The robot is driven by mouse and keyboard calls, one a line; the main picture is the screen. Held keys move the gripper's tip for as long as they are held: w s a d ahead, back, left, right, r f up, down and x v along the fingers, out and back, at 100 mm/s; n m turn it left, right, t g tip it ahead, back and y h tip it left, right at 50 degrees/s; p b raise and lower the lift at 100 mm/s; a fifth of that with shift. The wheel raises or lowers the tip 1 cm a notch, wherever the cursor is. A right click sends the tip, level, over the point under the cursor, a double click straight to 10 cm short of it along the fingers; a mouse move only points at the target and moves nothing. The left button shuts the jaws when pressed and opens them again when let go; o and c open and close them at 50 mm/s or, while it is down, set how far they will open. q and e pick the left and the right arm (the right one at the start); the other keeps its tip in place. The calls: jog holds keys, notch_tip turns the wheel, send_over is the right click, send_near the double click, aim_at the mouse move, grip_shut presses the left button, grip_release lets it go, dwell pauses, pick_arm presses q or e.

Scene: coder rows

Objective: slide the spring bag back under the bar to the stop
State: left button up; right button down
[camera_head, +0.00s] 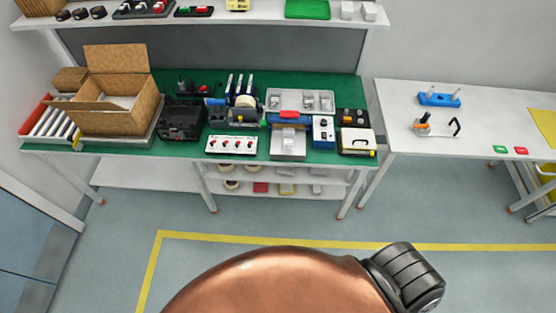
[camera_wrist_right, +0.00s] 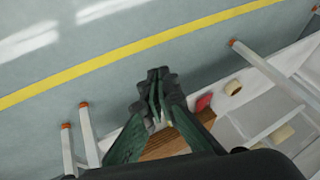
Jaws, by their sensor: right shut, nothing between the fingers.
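A pale bag-like item (camera_head: 291,145), probably the spring bag, lies on a grey plate at the front middle of the green bench. Its contents are too small to make out. Behind it is a bar with a red part (camera_head: 289,115). I cannot tell whether the bag reaches under the bar, and the stop cannot be made out. My right gripper (camera_wrist_right: 157,100) is shut and empty in the right wrist view, above the floor side of the bench, away from the bag. The left gripper is not in view.
Around the bag stand a blue-fronted box (camera_head: 323,130), a white panel with red knobs (camera_head: 231,144) and a grey parts tray (camera_head: 300,100). An open cardboard box (camera_head: 118,100) is at left. A white table (camera_head: 470,125) stands right. Floor before the bench is clear.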

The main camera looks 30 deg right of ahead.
jog(key=w+a+r+m+t+b, duration=0.1)
jog(key=w+r+m+t, duration=0.15)
jog(key=w, duration=0.25)
jog(key=w+a+r+m+t, duration=0.1)
jog(key=w+r+m, duration=0.15)
jog(key=w, duration=0.35)
jog(key=m+t+h+b, duration=0.6)
jog(key=m+h, duration=0.4)
jog(key=m, duration=2.1)
send_near(287, 151)
jog(key=a+b+v, duration=0.1)
jog(key=v, duration=0.7)
jog(key=shift+m+g+h, duration=0.3)
jog(key=shift+m+g, duration=0.1)
jog(key=shift+g, duration=0.15)
jog(key=x, duration=1)
jog(key=r+x, duration=0.1)
jog(key=x, duration=0.4)
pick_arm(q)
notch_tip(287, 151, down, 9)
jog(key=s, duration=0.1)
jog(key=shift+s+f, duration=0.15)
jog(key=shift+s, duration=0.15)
